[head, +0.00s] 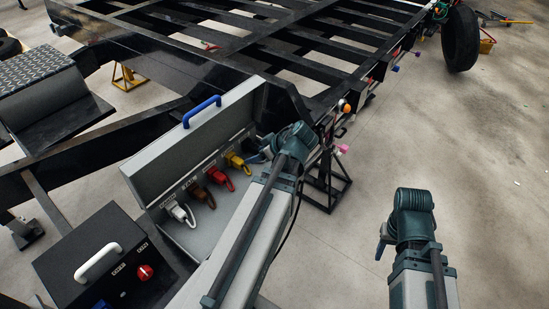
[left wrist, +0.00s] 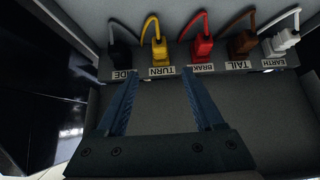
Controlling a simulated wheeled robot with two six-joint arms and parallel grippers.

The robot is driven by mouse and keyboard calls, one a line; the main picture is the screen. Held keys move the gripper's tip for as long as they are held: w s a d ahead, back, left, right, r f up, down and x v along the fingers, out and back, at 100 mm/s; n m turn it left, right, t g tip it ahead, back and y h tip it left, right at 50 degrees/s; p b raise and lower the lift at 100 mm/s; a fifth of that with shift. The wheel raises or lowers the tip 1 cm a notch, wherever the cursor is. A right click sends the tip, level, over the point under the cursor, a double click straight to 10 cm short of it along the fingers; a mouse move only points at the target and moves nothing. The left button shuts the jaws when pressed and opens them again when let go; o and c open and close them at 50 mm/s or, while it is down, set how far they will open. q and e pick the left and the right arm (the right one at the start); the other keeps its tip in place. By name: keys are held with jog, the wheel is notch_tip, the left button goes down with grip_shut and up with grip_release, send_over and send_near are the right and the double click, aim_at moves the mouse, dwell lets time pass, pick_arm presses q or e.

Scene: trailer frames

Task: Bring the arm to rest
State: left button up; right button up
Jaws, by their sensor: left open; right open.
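My left arm (head: 275,180) reaches over the right end of an open grey box. Its gripper is largely hidden behind the wrist in the head view. In the left wrist view, my left gripper (left wrist: 160,78) is open and empty, its two blue fingers pointing at the row of plugs. The fingertips lie near the labels below the yellow plug (left wrist: 159,48) and the red plug (left wrist: 201,46); contact cannot be told. My right arm (head: 415,225) is at the lower right over the floor. Only a blue bit of its gripper (head: 381,246) shows; nothing is seen in it.
The grey box (head: 150,165) has a raised lid with a blue handle (head: 202,111). A brown plug (left wrist: 242,42), white plug (left wrist: 280,44) and black plug (left wrist: 121,52) are also in the row. A black trailer frame (head: 180,58) stands behind.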

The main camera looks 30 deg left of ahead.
pick_arm(q)
jog(key=shift+d+r, duration=0.35)
jog(key=s+d+f+m+h+p, duration=0.1)
jog(key=s+d+m+h+p, duration=0.1)
jog(key=d+m, duration=0.8)
jog(key=s+d+f+m+g+h+p, duration=0.1)
jog(key=s+d+m+h, duration=0.4)
jog(key=d, duration=1.9)
jog(key=m+p, duration=0.1)
jog(key=m, duration=0.4)
jog(key=shift+m+h, duration=0.3)
jog(key=shift+m, duration=0.1)
